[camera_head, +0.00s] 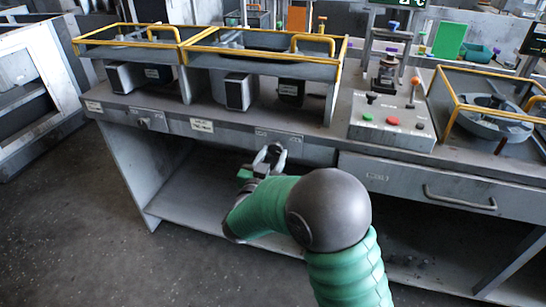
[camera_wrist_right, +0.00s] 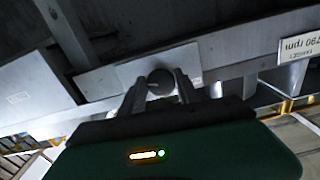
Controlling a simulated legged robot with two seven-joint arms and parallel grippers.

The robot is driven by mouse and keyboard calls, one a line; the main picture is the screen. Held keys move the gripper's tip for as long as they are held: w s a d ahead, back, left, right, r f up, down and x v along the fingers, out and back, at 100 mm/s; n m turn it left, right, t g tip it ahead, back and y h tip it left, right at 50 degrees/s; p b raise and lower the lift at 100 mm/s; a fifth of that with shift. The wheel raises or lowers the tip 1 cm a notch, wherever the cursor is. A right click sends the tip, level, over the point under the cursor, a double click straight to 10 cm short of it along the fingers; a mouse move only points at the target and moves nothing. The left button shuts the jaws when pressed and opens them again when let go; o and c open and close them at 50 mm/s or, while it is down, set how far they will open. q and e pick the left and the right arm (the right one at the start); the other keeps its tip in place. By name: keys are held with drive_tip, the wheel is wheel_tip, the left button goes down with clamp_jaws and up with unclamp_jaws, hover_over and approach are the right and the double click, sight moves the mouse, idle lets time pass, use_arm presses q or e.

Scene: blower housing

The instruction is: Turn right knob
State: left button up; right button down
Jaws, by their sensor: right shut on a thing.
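The right knob (camera_wrist_right: 161,81) is a dark round knob on a pale plate (camera_wrist_right: 195,58) on the bench's front panel. My right gripper (camera_wrist_right: 160,90) is shut on it, one finger on each side. In the head view my right gripper (camera_head: 268,154) is at the front panel, just under a small label (camera_head: 279,137), and it hides the knob there. My left gripper does not show. The knob's turn angle cannot be told.
Another knob (camera_head: 143,123) is farther left on the panel. Yellow-railed housings (camera_head: 262,55) stand on the bench (camera_head: 215,108). A control box (camera_head: 391,121) with a lever and buttons stands right. A drawer (camera_head: 428,190) with a handle is below. The shelf (camera_head: 185,190) under the panel is open.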

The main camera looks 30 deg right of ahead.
drive_tip(key=shift+w+a+m+b, duration=0.1)
drive_tip(key=shift+m+b, duration=0.8)
drive_tip(key=shift+m, duration=1.7)
drive_tip(key=c, duration=0.9)
unclamp_jaws()
drive_tip(key=p+v, duration=0.3)
drive_tip(key=v, duration=1.4)
drive_tip(key=shift+p, duration=0.3)
drive_tip(key=shift+f, duration=0.1)
